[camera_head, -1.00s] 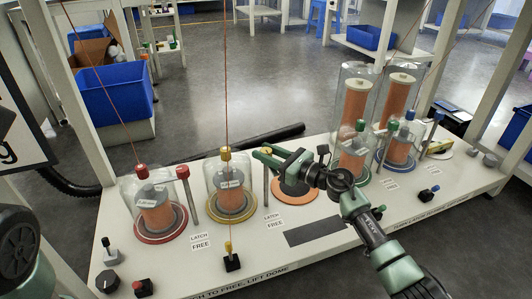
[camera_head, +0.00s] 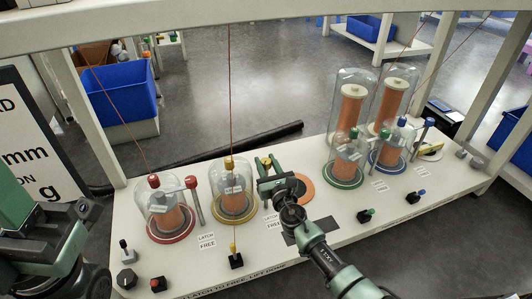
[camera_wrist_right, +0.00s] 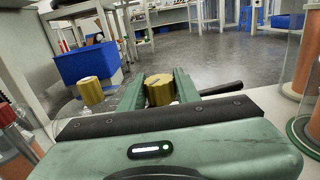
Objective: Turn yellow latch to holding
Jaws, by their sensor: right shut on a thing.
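The yellow latch (camera_wrist_right: 158,88) is a ribbed yellow knob with a line across its top, on a post right of the yellow dome. My right gripper (camera_head: 266,164) is shut on it from above; in the wrist view its green fingers (camera_wrist_right: 160,92) stand on both sides of the knob. In the head view the fingers mostly hide the latch. The yellow-based glass dome (camera_head: 234,192) stands upright beside it over an orange cylinder, with a yellow top knob (camera_wrist_right: 90,90). My left arm shows at the left edge; its fingertips are not in view.
The red dome (camera_head: 168,212) and red latch (camera_head: 194,196) stand to the left. Green (camera_head: 346,160) and blue (camera_head: 390,150) domes and two tall glass domes (camera_head: 347,105) stand to the right. "LATCH FREE" labels (camera_head: 207,240) lie in front. Small toggles line the white bench's front. A red cord hangs above the yellow dome.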

